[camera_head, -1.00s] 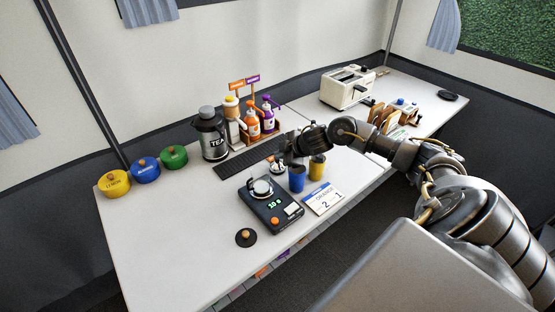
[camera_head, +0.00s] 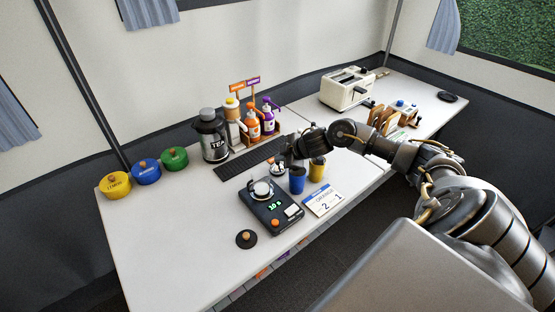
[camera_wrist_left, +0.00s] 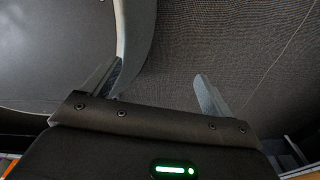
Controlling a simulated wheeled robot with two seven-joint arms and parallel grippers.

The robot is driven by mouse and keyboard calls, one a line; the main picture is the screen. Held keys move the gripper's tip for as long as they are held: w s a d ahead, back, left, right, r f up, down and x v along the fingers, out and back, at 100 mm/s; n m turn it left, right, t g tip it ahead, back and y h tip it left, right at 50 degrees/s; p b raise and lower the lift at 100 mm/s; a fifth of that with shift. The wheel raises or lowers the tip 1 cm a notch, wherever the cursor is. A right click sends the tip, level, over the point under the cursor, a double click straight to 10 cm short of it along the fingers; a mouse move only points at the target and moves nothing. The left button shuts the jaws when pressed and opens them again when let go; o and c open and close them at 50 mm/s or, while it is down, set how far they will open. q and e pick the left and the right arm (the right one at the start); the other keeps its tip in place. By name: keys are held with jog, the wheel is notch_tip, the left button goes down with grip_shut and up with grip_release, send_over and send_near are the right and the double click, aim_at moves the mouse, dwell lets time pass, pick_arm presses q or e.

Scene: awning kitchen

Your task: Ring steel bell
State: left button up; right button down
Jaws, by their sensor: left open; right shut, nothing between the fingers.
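A small shiny steel bell (camera_head: 277,170) appears to stand on the table just left of the blue cup, in the head view. It is small and partly hidden by my right gripper (camera_head: 283,162). My right gripper is shut and empty, and its tip is right above or against the bell; I cannot tell if they touch. My left gripper (camera_wrist_left: 160,88) shows only in the left wrist view. It is open and empty, away from the table's objects.
A black scale (camera_head: 271,207) holding a steel-and-white item stands in front. A blue cup (camera_head: 297,182) and a yellow cup (camera_head: 317,170) stand close to the right. A tea flask (camera_head: 213,139) and a bottle rack (camera_head: 238,136) stand behind.

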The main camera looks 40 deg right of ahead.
aim_at(281, 165)
jog(key=shift+d+r+p, duration=0.15)
jog(key=shift+r+p, duration=0.15)
jog(key=shift+r, duration=0.15)
pick_arm(q)
jog(key=shift+d+r, duration=0.45)
jog(key=shift+d, duration=0.05)
pick_arm(e)
jog(key=shift+w+r, duration=0.1)
jog(key=shift+r+p, duration=0.5)
notch_tip(281, 165, up, 3)
jog(key=p, duration=0.3)
jog(key=shift+r, duration=0.15)
pick_arm(q)
notch_tip(281, 165, up, 5)
jog(key=shift+r+p, duration=0.2)
jog(key=shift+p, duration=0.45)
pick_arm(e)
jog(key=shift+r, duration=0.35)
